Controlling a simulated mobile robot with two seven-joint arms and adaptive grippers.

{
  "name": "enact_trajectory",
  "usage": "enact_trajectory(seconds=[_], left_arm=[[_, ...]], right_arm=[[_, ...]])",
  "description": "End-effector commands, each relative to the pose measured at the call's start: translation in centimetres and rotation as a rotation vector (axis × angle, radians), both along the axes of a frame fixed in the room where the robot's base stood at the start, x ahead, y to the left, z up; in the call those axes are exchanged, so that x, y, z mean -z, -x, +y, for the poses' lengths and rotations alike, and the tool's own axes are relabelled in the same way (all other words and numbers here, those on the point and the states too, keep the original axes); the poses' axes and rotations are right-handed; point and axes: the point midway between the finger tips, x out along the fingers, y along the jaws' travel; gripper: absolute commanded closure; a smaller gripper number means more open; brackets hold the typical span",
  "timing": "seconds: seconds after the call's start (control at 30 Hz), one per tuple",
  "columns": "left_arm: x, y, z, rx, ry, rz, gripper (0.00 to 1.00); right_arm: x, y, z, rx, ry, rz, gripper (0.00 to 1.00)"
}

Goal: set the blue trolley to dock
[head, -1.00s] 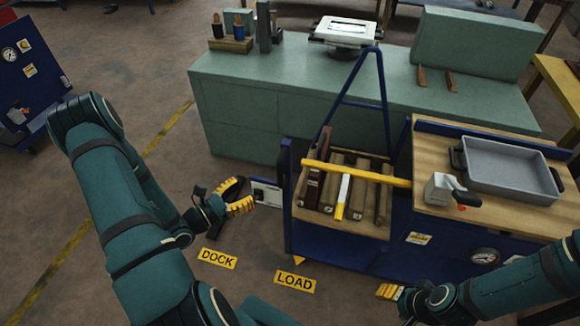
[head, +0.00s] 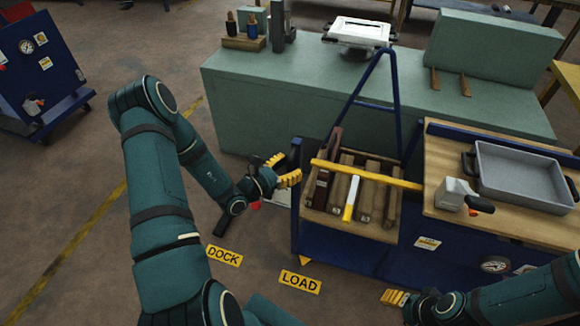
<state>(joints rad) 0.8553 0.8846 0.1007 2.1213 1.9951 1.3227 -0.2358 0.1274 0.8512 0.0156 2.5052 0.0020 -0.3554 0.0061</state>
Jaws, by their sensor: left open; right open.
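The blue trolley (head: 345,249) stands in front of the green bench, with a blue A-shaped frame, a yellow bar (head: 366,175) and a wooden tray (head: 375,232) of several blocks. A yellow-orange pointer (head: 305,262) at its lower left edge is near the LOAD floor label (head: 300,281). The DOCK label (head: 224,256) lies further left. My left gripper (head: 283,170) is open at the trolley's left end, partly covering a pale panel (head: 280,198) there; contact cannot be told. My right gripper (head: 394,298) is open, low in front of the trolley.
A wood-topped blue cart (head: 438,165) with a grey pan (head: 522,174) and a white-and-black tool (head: 456,194) adjoins on the right. The green bench (head: 290,110) blocks the back. A dark bar (head: 221,221) shows below my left wrist. Floor at left is open.

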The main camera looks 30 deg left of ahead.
Motion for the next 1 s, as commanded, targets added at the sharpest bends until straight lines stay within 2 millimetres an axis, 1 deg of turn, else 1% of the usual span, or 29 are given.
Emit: enact_trajectory(seconds=[0.3,0.37,0.4,0.43,0.47,0.77,0.87,1.0], left_arm=[[0.0,-0.2,-0.1,0.0,0.0,0.0,0.49],[0.0,-0.2,-0.1,0.0,0.0,0.0,0.7],[0.0,-0.2,-0.1,0.0,0.0,0.0,0.84],[0.0,-0.2,-0.1,0.001,0.0,0.0,0.94],[0.0,-0.2,-0.1,0.001,0.0,0.0,1.0],[0.0,-0.1,0.3,0.0,-0.001,0.0,1.0],[0.0,0.1,1.0,-0.002,-0.002,-0.001,1.0],[-0.1,0.4,2.7,-0.008,-0.005,-0.002,1.0]], right_arm=[[0.0,0.0,0.0,0.0,0.0,0.0,0.43],[0.0,0.0,0.0,0.0,0.0,0.0,0.43],[0.0,0.0,0.0,0.0,0.0,0.0,0.43],[0.0,0.0,0.0,0.0,0.0,0.0,0.43],[0.0,0.0,0.0,0.0,0.0,0.0,0.43],[0.0,0.0,0.0,0.0,0.0,0.0,0.43],[0.1,0.0,0.0,0.0,0.0,0.0,0.43],[0.2,0.0,0.0,0.0,0.0,0.001,0.43]])
